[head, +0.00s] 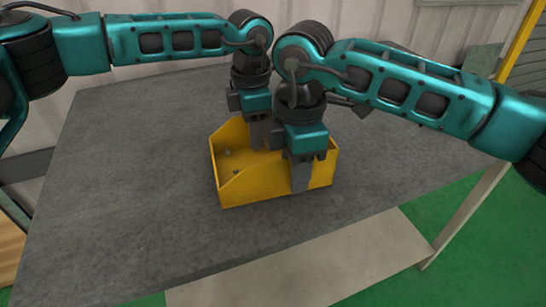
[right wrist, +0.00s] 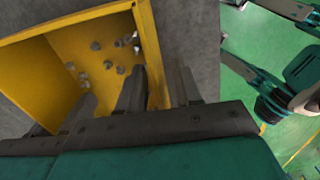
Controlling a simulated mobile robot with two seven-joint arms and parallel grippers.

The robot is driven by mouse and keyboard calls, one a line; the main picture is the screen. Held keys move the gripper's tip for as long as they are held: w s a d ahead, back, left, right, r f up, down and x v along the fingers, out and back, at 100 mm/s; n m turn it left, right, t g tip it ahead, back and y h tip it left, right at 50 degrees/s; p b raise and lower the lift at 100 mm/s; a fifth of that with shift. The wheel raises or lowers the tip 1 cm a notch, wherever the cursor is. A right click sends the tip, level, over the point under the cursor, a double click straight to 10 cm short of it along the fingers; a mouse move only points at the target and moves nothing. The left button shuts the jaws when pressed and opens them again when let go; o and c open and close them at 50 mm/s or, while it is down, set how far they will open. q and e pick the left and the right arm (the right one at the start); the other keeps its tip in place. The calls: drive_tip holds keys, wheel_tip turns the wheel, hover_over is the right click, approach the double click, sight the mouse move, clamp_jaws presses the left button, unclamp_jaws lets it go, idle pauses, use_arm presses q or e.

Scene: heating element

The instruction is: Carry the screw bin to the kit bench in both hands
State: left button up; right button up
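The yellow screw bin (head: 245,190) stands upright on the grey table, with several small screws inside. In the right wrist view the bin (right wrist: 20,70) shows its screws and a side wall. My right gripper (head: 302,178) is down at the bin's near wall. In the right wrist view its fingers (right wrist: 160,90) stand apart on either side of a wall, with a gap showing. My left gripper (head: 262,132) reaches down at the bin's far side, inside or at the far wall; its fingertips are partly hidden. I cannot make out which surface is the kit bench.
The grey table (head: 120,190) is clear to the left of the bin and in front of it. Green floor (head: 480,240) lies to the right, past the table's edge. A pale wall (head: 350,15) stands behind the table, and a yellow post (head: 518,40) rises at the right.

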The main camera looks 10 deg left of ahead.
use_arm(q)
drive_tip(key=shift+c, duration=0.3)
use_arm(e)
drive_tip(key=shift+c, duration=0.3)
use_arm(q)
clamp_jaws()
use_arm(e)
clamp_jaws()
idle(0.7)
